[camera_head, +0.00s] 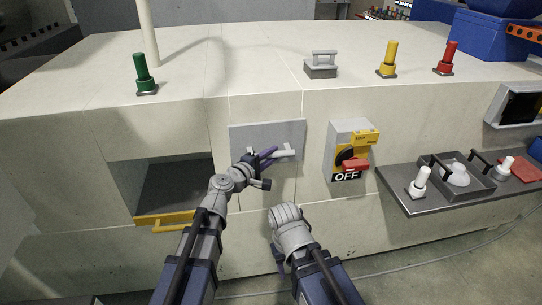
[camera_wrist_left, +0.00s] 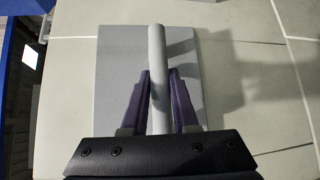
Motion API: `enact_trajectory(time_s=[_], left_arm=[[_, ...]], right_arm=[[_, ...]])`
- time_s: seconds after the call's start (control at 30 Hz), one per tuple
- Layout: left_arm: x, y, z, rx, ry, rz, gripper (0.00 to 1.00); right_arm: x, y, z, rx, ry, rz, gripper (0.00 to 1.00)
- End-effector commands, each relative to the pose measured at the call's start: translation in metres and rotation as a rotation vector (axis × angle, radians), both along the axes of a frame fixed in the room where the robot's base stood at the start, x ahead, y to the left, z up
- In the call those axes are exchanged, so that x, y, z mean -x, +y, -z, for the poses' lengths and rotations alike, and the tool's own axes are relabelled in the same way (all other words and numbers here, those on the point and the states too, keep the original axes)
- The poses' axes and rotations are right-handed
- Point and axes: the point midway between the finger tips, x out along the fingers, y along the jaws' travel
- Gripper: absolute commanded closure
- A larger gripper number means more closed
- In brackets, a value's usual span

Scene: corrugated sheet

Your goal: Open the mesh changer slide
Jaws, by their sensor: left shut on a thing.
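The mesh changer slide appears to be the grey rectangular panel (camera_head: 254,133) set in the front of the cream machine. It carries a light grey bar handle (camera_head: 286,153). My left gripper (camera_head: 268,154) is at this handle, with its purple fingers around the bar. In the left wrist view, the handle (camera_wrist_left: 156,60) runs between the two fingers (camera_wrist_left: 157,88), and the panel (camera_wrist_left: 118,55) lies behind it. The panel looks about flush with the machine front. My right gripper (camera_head: 279,257) is low in front of the machine, mostly hidden by its own wrist, apart from the panel.
An open recess with a yellow-edged drawer (camera_head: 166,217) is left of the panel. A switch box (camera_head: 351,150) marked OFF is right of it. A grey side shelf (camera_head: 415,203) with white-handled items juts out farther right. Green (camera_head: 144,72), yellow (camera_head: 389,58) and red (camera_head: 447,57) handles stand on top.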

Motion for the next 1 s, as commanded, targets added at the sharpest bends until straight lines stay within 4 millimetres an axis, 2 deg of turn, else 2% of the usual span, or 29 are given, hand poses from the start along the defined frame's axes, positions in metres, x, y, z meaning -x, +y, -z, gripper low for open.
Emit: enact_trajectory(time_s=[0.03,0.13,1.0], left_arm=[[0.0001,0.0001,0.0001,0.000,0.000,0.000,0.90],[0.0001,0.0001,0.0002,-0.001,-0.001,0.000,1.00],[0.0003,0.0002,0.0004,-0.001,0.000,0.000,1.00]], right_arm=[[0.0000,0.0000,0.0001,0.000,0.000,0.000,0.50],[0.0000,0.0000,0.0001,0.000,0.000,0.000,0.50],[0.0000,0.0000,0.0002,0.000,0.000,0.000,0.50]])
